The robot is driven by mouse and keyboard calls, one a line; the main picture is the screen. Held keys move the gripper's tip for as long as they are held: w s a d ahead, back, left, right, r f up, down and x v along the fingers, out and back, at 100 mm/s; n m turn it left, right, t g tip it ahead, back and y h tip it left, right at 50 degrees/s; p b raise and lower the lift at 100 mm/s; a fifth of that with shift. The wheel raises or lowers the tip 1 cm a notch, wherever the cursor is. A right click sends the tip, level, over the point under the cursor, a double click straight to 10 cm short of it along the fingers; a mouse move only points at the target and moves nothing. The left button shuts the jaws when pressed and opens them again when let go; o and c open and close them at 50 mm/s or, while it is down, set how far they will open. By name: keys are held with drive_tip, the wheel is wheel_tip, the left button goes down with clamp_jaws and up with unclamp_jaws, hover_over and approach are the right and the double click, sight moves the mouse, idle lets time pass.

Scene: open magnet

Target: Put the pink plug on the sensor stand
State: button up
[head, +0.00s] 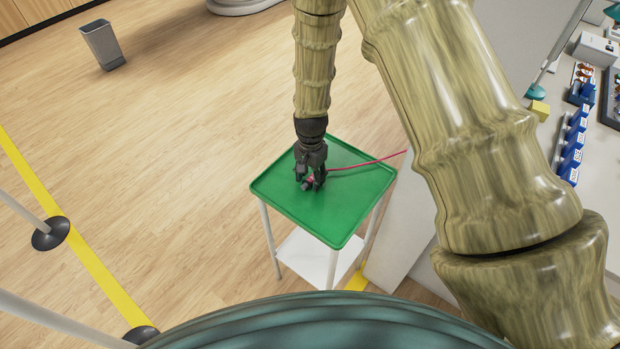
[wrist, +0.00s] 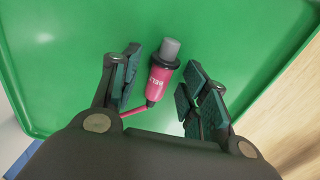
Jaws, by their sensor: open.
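The pink plug (wrist: 159,80) lies on the green tray top of a small stand; it has a grey tip, a black collar and dark lettering. In the head view the plug (head: 309,181) is mostly hidden by my gripper. A pink cable (head: 365,163) runs from it to the right, off the tray. My gripper (wrist: 162,88) is open, with its fingers on either side of the plug and a gap on both sides. In the head view my gripper (head: 310,180) points down at the tray. I cannot make out a sensor stand for certain.
The green tray (head: 335,215) has a raised rim and much free surface. A bench (head: 595,150) with blue blocks (head: 572,145) and a yellow cube (head: 539,110) stands at the right, partly behind my arm. Barrier posts (head: 50,233) stand at the left; a grey bin (head: 103,45) is farther back.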

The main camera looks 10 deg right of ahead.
drive_tip(key=shift+f, duration=0.3)
drive_tip(key=c, duration=1)
drive_tip(key=shift+r, duration=0.1)
